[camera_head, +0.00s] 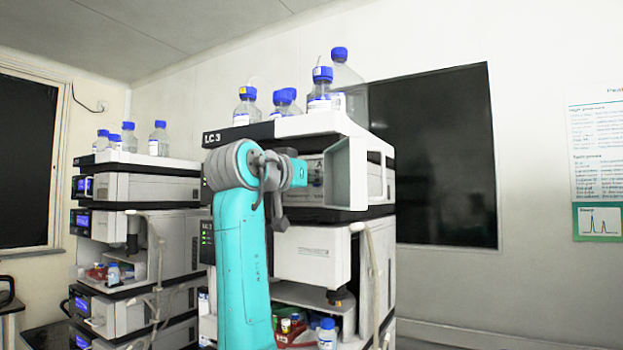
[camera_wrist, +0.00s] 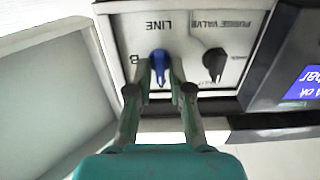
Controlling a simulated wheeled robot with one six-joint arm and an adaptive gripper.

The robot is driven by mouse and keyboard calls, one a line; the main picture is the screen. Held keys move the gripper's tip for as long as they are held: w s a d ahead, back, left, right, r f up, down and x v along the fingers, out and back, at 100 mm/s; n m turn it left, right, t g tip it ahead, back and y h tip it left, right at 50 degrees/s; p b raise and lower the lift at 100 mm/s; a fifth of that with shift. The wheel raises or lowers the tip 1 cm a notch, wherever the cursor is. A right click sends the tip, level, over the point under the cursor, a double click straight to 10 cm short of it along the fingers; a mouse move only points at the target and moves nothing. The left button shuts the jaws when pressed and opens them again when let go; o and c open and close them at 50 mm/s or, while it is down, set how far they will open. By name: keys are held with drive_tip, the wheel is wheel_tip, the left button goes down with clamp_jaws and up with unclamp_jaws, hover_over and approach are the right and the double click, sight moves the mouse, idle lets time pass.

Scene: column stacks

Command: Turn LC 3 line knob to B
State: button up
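The LC 3 stack (camera_head: 225,137) stands in the middle of the head view, with its name on the top unit. In the wrist view the blue line knob (camera_wrist: 160,64) sits under the upside-down word LINE, with its narrow handle pointing down in the picture. The letter B (camera_wrist: 134,59) is just left of it. My gripper (camera_wrist: 160,74) has one finger on each side of the blue handle. The fingers look parted, with a small gap to the handle. In the head view my arm hides the knob and the fingertips.
A black purge valve knob (camera_wrist: 214,62) is close to the right of the line knob. An open pale door (camera_head: 346,172) sticks out beside my gripper. Bottles (camera_head: 322,92) stand on top of the stack. Another stack (camera_head: 145,188) stands to the left.

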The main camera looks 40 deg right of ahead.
clamp_jaws()
idle(0.3)
drive_tip(key=m, duration=0.3)
drive_tip(key=shift+m, duration=0.4)
drive_tip(key=m, duration=0.4)
drive_tip(key=shift+s+m, duration=0.1)
drive_tip(key=shift+m, duration=0.2)
drive_tip(key=m, duration=0.4)
drive_tip(key=shift+f+m, duration=0.15)
drive_tip(key=shift+m, duration=0.15)
drive_tip(key=m, duration=0.4)
drive_tip(key=shift+f+m, duration=0.1)
drive_tip(key=shift+m, duration=0.3)
